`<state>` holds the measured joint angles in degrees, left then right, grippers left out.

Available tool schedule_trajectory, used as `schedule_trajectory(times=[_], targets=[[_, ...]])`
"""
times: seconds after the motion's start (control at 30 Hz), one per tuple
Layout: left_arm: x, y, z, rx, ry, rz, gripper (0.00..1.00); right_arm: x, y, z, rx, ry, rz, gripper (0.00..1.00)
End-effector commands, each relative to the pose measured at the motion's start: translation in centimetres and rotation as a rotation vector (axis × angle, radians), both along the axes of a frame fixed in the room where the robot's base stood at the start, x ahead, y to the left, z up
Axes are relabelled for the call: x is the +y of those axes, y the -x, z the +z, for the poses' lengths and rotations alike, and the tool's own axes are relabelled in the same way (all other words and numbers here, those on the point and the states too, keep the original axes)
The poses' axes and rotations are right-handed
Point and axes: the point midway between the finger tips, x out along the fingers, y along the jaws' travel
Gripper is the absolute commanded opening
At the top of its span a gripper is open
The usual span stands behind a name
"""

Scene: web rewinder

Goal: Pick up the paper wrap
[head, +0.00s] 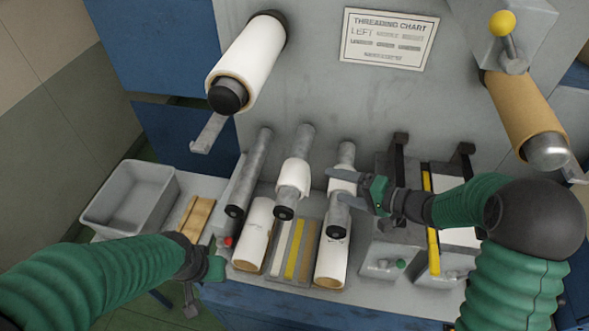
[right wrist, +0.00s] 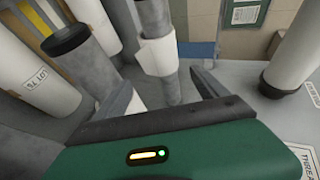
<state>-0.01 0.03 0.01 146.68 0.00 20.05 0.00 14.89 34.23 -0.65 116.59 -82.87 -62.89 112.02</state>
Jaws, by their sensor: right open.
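The white paper wrap (head: 293,177) sits around the middle of three grey rollers that stick out from the machine. In the right wrist view the wrap (right wrist: 158,52) shows ahead, between the lines of my fingers, with a loose-looking edge. My right gripper (head: 343,187) is open and lies over the right-hand roller, to the right of the wrap and apart from it. Its two fingers (right wrist: 165,95) show spread and empty in the wrist view. My left gripper (head: 203,285) hangs at the lower left, away from the wrap; its jaw opening is unclear.
The bare left roller (head: 248,175) and the right roller (head: 340,217) flank the wrap. A grey bin (head: 130,195) is at left. Large rolls (head: 247,52) and (head: 525,115) project from the panel. Black brackets (head: 398,145) stand at right.

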Motion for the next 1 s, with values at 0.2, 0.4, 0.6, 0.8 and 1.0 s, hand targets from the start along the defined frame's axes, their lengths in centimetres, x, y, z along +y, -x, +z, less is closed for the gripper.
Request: schedule_trajectory(times=[0.2,0.4,0.6,0.8,1.0], targets=[[0.0,0.0,1.3,0.0,0.0,0.0,0.36,4.5,-3.6,-2.2,0.007,0.001,0.003,0.83],[0.0,0.0,1.8,0.0,0.0,0.0,0.36,6.4,-5.1,-3.2,0.005,0.002,-0.001,0.83],[0.0,-0.1,3.9,-0.001,0.0,0.0,0.36,9.4,-6.1,-4.0,0.006,0.002,0.001,0.83],[0.0,-0.1,4.1,0.0,0.0,0.0,0.36,10.5,-7.1,-4.9,0.002,0.003,-0.003,0.83],[0.0,0.0,4.0,0.0,0.0,0.0,0.36,10.5,-7.3,-5.1,0.005,0.003,-0.003,0.75]])
